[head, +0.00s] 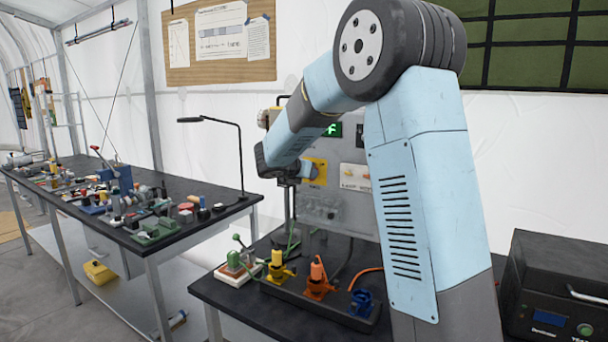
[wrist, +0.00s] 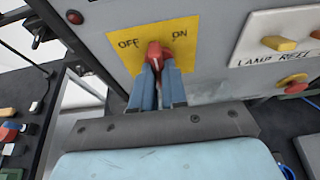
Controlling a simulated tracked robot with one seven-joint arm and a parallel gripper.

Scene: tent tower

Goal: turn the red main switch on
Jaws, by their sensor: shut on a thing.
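The red main switch (wrist: 154,48) sits on a yellow plate (wrist: 125,50) marked OFF and ON, on a grey panel. In the wrist view, my gripper (wrist: 162,68) has its two blue fingers shut on the switch's red handle. The handle stands between the two words; its exact angle is partly hidden by the fingers. In the head view, the yellow plate (head: 318,166) shows beside my gripper (head: 306,172), and the red handle is hidden there.
A lamp reel plate (wrist: 285,36) with yellow and red knobs is right of the switch. Below the panel stand colored connectors on a dark strip (head: 340,314). A bench (head: 145,245) with many small parts is left. A black box (head: 555,290) stands right.

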